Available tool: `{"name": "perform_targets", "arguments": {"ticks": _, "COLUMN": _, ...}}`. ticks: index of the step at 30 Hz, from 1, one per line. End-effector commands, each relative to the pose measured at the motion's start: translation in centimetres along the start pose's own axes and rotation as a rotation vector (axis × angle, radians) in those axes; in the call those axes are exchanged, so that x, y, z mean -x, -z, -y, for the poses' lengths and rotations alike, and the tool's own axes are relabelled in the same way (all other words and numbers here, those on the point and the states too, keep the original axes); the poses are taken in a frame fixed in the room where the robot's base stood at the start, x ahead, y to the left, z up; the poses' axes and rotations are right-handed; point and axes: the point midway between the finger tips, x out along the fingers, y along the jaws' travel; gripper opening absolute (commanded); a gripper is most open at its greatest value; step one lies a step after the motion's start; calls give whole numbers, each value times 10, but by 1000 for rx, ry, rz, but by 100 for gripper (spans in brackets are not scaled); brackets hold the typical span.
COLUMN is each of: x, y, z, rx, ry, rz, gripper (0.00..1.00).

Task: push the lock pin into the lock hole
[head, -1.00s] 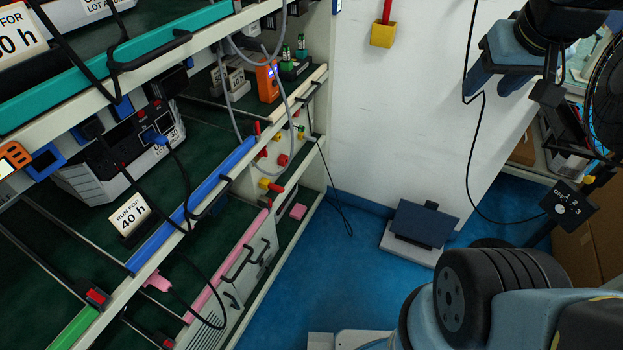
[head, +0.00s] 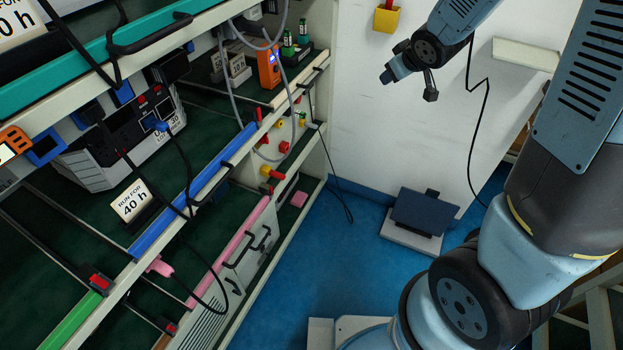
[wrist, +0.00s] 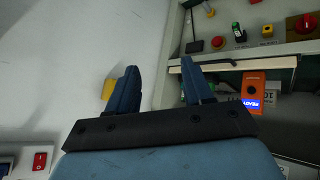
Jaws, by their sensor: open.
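My gripper (head: 387,77) hangs before the white wall, right of the rack and apart from it. In the wrist view its two blue fingers (wrist: 160,72) are spread with nothing between them. A red-and-yellow pin-like part (head: 271,173) sticks out of the pale panel at the end of the rack's middle shelf. Small red and yellow knobs (head: 284,147) sit above it. The wrist view shows a green part (wrist: 238,33), a yellow knob (wrist: 267,30) and a red knob (wrist: 303,23) on a pale panel. I cannot tell for sure which part is the lock pin, and no lock hole is clear.
A dark-topped scale-like box (head: 425,212) stands on the blue floor. The floor between is clear.

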Motion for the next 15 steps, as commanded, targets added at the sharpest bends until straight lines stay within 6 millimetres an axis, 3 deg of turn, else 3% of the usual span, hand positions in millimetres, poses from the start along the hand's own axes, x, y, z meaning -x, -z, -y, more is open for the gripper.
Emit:
{"name": "perform_targets", "arguments": {"ticks": 1, "x": -17, "y": -5, "z": 3, "rx": 13, "ry": 13, "rz": -7, "gripper": 51}}
{"name": "perform_targets", "arguments": {"ticks": 6, "x": -66, "y": -8, "z": 30, "rx": 83, "ry": 82, "rz": -79, "gripper": 51}}
{"name": "perform_targets", "arguments": {"ticks": 15, "x": -138, "y": -25, "z": 95, "rx": 173, "ry": 231, "rz": -217, "gripper": 51}}
